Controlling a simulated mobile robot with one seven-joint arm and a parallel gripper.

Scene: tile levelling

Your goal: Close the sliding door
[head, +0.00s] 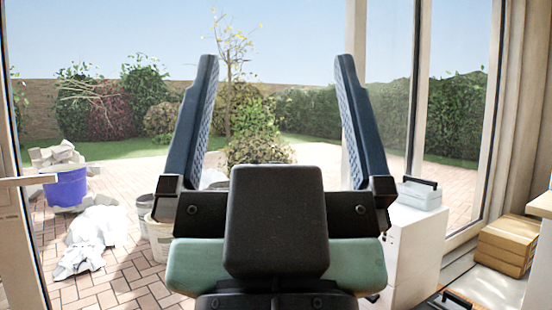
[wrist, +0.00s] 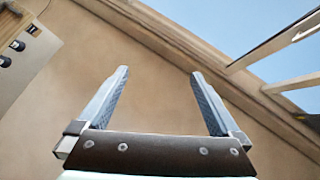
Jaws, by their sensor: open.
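The sliding door's glass panel (head: 459,95) with pale frame uprights stands at the right in the head view. To its left is a wide gap onto the garden, so the door looks open. A pale upright (head: 356,100) stands near the gap's right side. My gripper (head: 276,60) is raised in front of the gap, fingers pointing up, open and empty. It touches no part of the door that I can see. In the wrist view my gripper (wrist: 160,73) is open before a plain tan surface, with pale frame bars (wrist: 292,84) at upper right. I cannot make out a door handle for certain.
A white cabinet (head: 412,240) with a grey case (head: 420,194) stands right of my gripper.

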